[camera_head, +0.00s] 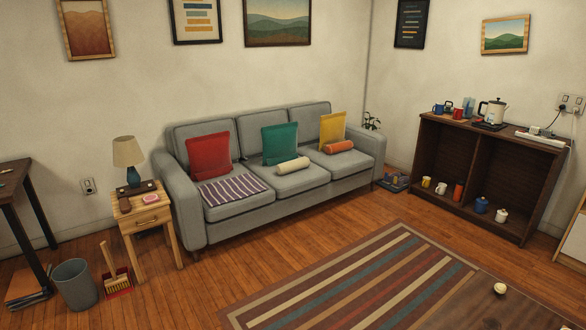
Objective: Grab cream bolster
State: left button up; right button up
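The cream bolster (293,165) is a small pale roll. It lies on the middle seat of the grey sofa (224,207), in front of the green cushion (279,143). An orange bolster (338,147) lies to its right, in front of a yellow cushion (332,128). A red cushion (209,155) leans on the sofa back at the left, with a striped purple cloth (233,189) on the seat before it. Neither of my grippers shows in the head view.
A striped rug (345,290) and open wooden floor lie before the sofa. A side table (144,219) with a lamp, a grey bin (75,285) and a brush stand at the left. A dark shelf (470,170) stands at the right. A table corner (480,306) is at the bottom right.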

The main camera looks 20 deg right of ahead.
aim_at(302, 162)
jog(key=i+j+u, duration=0.15)
jog(key=i, duration=0.3)
jog(key=i+j+u, duration=0.15)
jog(key=i+j, duration=0.15)
jog(key=i, duration=0.15)
jog(key=i+j+u, duration=0.15)
jog(key=i, duration=0.35)
jog(key=i+l+z, duration=0.15)
jog(key=i+z, duration=0.95)
jog(key=z, duration=0.15)
jog(key=i+j+z, duration=0.2)
jog(key=i+z, duration=0.2)
jog(key=i+l+z, duration=0.15)
jog(key=i+z, duration=0.2)
jog(key=i, duration=0.2)
jog(key=i+z, duration=0.3)
jog(key=i, duration=0.3)
